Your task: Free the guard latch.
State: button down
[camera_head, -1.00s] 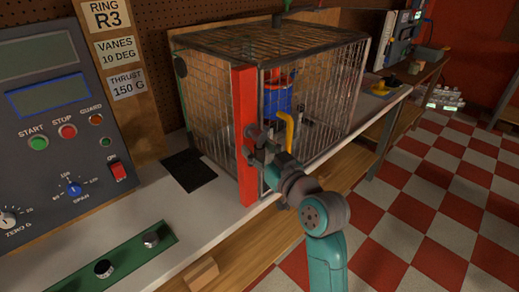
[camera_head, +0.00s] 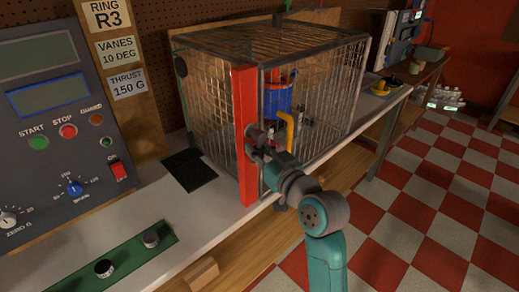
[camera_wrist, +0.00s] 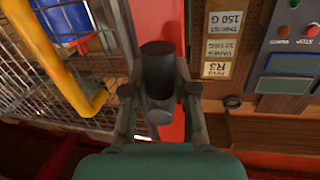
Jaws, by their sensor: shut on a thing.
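The guard is a wire-mesh cage (camera_head: 315,85) on the bench, with a red post (camera_head: 245,110) at its near corner. The guard latch (camera_wrist: 157,70), a dark cylinder with a greyer round end below it, stands against the red post in the wrist view. My gripper (camera_wrist: 160,92) has a finger on each side of the latch and is shut on it. In the head view my gripper (camera_head: 258,146) is at mid-height on the post and partly hides the latch. A yellow handle (camera_head: 289,132) is on the cage front, just right of my gripper.
A blue ducted rotor (camera_head: 279,95) shows inside the cage. A control panel (camera_head: 60,120) stands at the left. A black pad (camera_head: 189,169) lies on the bench left of the post. The checkered floor (camera_head: 420,200) at the right is clear.

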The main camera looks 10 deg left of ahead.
jog(key=m, duration=0.1)
jog(key=s+m, duration=0.1)
jog(key=m, duration=0.1)
jog(key=a+m+g, duration=0.1)
jog(key=shift+s+r+m, duration=0.15)
jog(key=shift+r+m, duration=0.15)
jog(key=m, duration=0.3)
jog(key=shift+s+a+r+g, duration=0.3)
jog(key=shift+s+r, duration=0.05)
jog(key=shift+r, duration=0.05)
jog(key=shift+s+a+r+m+g+y, duration=0.15)
jog(key=shift+r+m+g, duration=0.25)
jog(key=shift+m, duration=0.8)
jog(key=shift+s+a+r+m+g+y, duration=0.1)
jog(key=shift+r+m+g, duration=0.25)
jog(key=shift+m, duration=0.85)
jog(key=shift+s+a+r+m+g+y, duration=0.2)
jog(key=shift+r+m, duration=0.35)
jog(key=shift+m, duration=0.65)
jog(key=shift+d, duration=0.15)
jog(key=c, duration=0.9)
grip_release()
